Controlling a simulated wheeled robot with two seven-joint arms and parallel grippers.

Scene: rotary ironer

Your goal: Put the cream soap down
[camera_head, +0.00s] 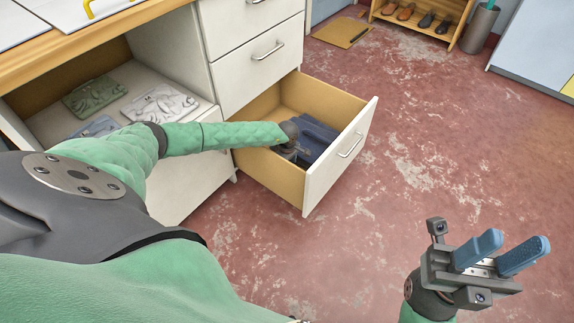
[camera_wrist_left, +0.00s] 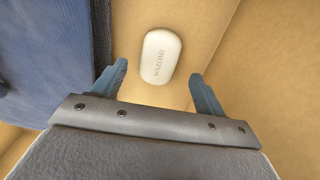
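The cream soap (camera_wrist_left: 161,56) is a rounded pale bar with stamped lettering. In the left wrist view it lies on the wooden floor of the open drawer (camera_head: 337,160). My left gripper (camera_wrist_left: 158,70) is open above it. Its two blue fingers stand apart to either side of the soap, with visible gaps and no contact. In the head view my left arm reaches into the drawer; its fingers and the soap are hidden there. My right gripper (camera_head: 506,248) is open and empty above the floor at the lower right, its blue fingers apart.
A dark blue folded item (camera_head: 318,136) lies in the drawer beside my left gripper; it also fills the left of the left wrist view (camera_wrist_left: 45,60). Folded cloths (camera_head: 160,103) lie in the open compartment at left. A shoe rack (camera_head: 447,41) stands at the back. The red floor is mostly clear.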

